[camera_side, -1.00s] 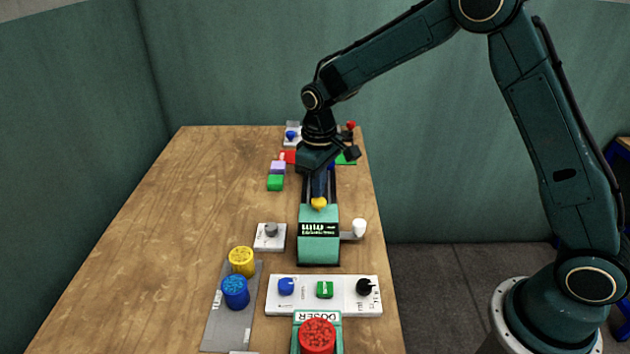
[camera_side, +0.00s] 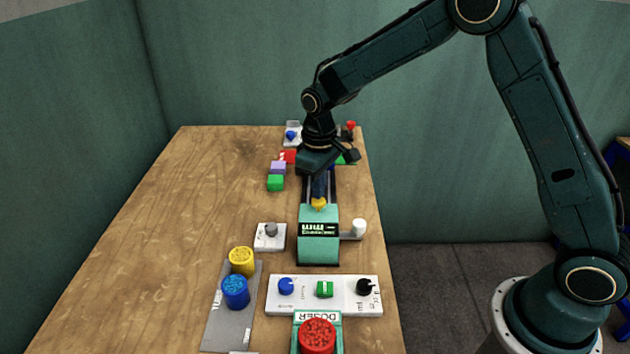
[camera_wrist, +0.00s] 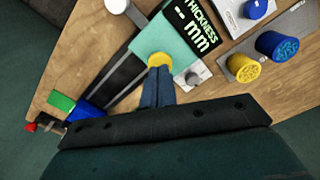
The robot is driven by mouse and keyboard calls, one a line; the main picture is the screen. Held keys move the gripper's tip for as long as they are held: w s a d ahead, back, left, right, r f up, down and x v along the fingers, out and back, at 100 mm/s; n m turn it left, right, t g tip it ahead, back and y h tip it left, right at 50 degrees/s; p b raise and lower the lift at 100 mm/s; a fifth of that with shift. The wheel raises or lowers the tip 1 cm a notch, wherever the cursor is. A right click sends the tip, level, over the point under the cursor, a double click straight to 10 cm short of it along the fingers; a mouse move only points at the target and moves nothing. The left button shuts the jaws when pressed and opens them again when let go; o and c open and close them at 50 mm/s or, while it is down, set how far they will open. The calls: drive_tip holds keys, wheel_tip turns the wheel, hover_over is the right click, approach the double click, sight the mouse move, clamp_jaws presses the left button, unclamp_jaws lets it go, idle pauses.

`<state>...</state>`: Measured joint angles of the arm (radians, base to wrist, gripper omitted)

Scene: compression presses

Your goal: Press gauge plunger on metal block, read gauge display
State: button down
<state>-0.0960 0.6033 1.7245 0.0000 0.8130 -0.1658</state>
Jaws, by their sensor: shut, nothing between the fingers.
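The teal gauge (camera_side: 318,250) stands near the table's right side, with black rails behind it. Its dark display (camera_wrist: 190,25) reads "THICKNESS" with dashes and "mm" in the wrist view. The yellow plunger (camera_wrist: 160,59) is at the gauge's rail end and also shows in the side view (camera_side: 318,204). My gripper (camera_wrist: 158,73) is shut and empty, its blue fingertips at the plunger's edge in the wrist view. In the side view my fingers (camera_side: 318,194) come down right at the plunger; I cannot tell if they press it. I cannot make out a metal block; my gripper hides part of the rails.
A white lever knob (camera_side: 358,228) sticks out right of the gauge. A small plate with a grey knob (camera_side: 271,230) lies left. Yellow (camera_side: 241,260), blue (camera_side: 235,291) and red (camera_side: 317,336) cylinders and a white control panel (camera_side: 305,301) are in front. The table's left is clear.

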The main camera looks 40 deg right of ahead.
sight(321, 201)
drive_tip(key=shift+f, duration=0.95)
idle(1.5)
drive_tip(key=shift+r, duration=3.5)
drive_tip(key=shift+r, duration=0.1)
drive_tip(key=s+d+r+m+t, duration=0.1)
drive_tip(key=s+d+r+t, duration=0.2)
drive_tip(key=s+r, duration=1.05)
drive_tip(key=s+d+m+t, duration=0.1)
drive_tip(key=s+m+t, duration=0.1)
drive_tip(key=s, duration=1.4)
drive_tip(key=shift+s+d+r+t, duration=0.25)
drive_tip(key=shift+d+t, duration=0.05)
